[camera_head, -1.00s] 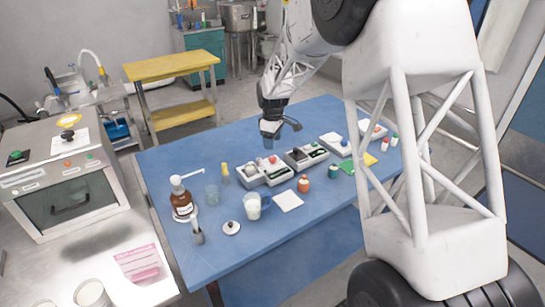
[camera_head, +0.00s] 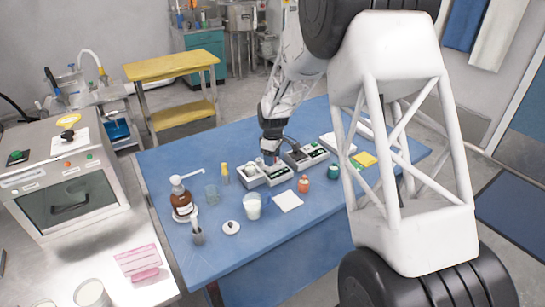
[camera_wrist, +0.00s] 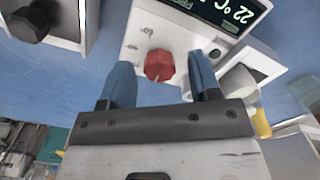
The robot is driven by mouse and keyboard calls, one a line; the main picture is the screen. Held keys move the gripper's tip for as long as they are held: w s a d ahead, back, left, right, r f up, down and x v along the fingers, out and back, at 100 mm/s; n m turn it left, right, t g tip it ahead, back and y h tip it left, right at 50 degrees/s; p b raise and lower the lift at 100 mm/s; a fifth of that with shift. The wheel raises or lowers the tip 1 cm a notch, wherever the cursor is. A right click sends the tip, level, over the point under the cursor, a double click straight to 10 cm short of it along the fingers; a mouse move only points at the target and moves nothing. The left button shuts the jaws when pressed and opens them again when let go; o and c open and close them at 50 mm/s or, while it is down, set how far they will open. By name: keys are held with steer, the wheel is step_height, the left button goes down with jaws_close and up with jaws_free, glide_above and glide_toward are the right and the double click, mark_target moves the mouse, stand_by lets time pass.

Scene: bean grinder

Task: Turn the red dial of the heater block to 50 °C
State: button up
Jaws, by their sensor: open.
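The heater block (camera_wrist: 170,28) is a white box with a dark display reading 22 °C in green in the wrist view. Its red dial (camera_wrist: 159,65) is faceted, with small scale marks to its left that are too blurred to read surely. My gripper (camera_wrist: 163,80) is open, its two blue fingers on either side of the dial in the picture, with gaps visible between them and it. I cannot tell whether the fingertips are level with the dial. In the head view my gripper (camera_head: 270,158) is low over the heater block (camera_head: 276,177) and mostly hides the dial.
A second device with a black knob (camera_wrist: 30,22) stands to the left in the wrist view.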

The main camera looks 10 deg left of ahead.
steer(key=c, duration=0.9)
steer(key=shift+m, duration=0.4)
steer(key=m, duration=0.8)
steer(key=shift+m, duration=0.3)
steer(key=m, duration=0.4)
steer(key=shift+m, duration=2.2)
